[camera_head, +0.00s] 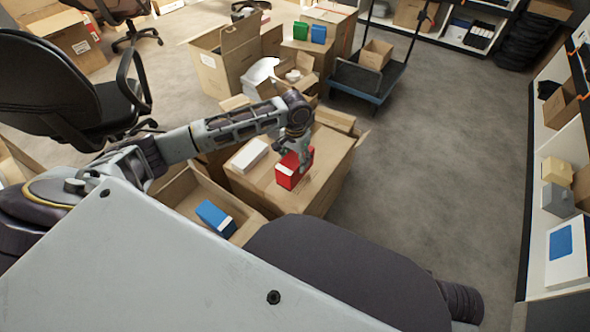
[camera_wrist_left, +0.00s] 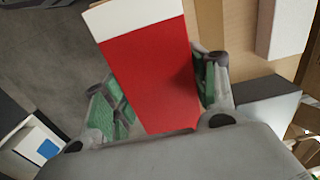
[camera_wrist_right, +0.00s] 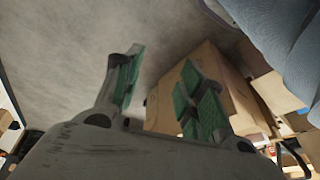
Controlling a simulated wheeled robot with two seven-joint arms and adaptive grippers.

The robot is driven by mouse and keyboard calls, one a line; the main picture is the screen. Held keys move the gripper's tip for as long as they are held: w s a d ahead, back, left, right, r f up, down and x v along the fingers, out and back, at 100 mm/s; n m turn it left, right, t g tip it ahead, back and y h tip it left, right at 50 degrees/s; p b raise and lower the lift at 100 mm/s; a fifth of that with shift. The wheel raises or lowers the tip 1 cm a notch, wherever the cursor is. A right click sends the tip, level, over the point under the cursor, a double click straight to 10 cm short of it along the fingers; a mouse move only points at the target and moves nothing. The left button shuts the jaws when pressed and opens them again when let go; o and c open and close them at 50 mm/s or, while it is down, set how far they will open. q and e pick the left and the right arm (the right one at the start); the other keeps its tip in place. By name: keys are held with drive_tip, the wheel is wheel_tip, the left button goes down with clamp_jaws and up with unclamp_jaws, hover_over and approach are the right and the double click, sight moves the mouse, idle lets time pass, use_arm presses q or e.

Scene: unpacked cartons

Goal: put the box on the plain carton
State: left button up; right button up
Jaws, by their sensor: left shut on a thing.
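A red box with a white end (camera_head: 290,172) is at the top of a closed brown carton (camera_head: 262,190) in the head view. My left gripper (camera_head: 303,157) is shut on it from above. In the left wrist view the red box (camera_wrist_left: 150,75) sits between the fingers of my left gripper (camera_wrist_left: 160,100). I cannot tell whether the box touches the carton top. My right gripper (camera_wrist_right: 160,85) shows in its own wrist view with its fingers apart and nothing between them; a brown carton (camera_wrist_right: 210,75) is behind it.
A white box (camera_head: 249,154) lies on the same carton. A blue box (camera_head: 215,217) is in an open carton to the left. Green (camera_head: 300,31) and blue (camera_head: 319,33) boxes stand farther back. A cart (camera_head: 345,76) and shelves (camera_head: 540,210) border clear floor on the right.

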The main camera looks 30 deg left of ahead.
use_arm(q)
drive_tip(key=shift+f, duration=0.1)
use_arm(e)
drive_tip(key=shift+r, duration=0.4)
drive_tip(key=shift+s+f, duration=0.1)
use_arm(q)
drive_tip(key=shift+f, duration=0.25)
wheel_tip(320, 180, down, 4)
drive_tip(key=shift+r+b, duration=0.25)
drive_tip(key=shift+b, duration=0.6)
drive_tip(key=shift+f, duration=0.5)
use_arm(e)
drive_tip(key=f, duration=0.1)
drive_tip(key=a+f, duration=0.1)
drive_tip(key=f, duration=0.1)
drive_tip(key=shift+w+a+f+t+y, duration=0.2)
drive_tip(key=shift+w+f+t+y, duration=0.1)
drive_tip(key=shift+f+y, duration=0.1)
use_arm(q)
drive_tip(key=shift+f, duration=0.1)
use_arm(e)
drive_tip(key=shift+d+r, duration=0.1)
drive_tip(key=shift+r, duration=0.2)
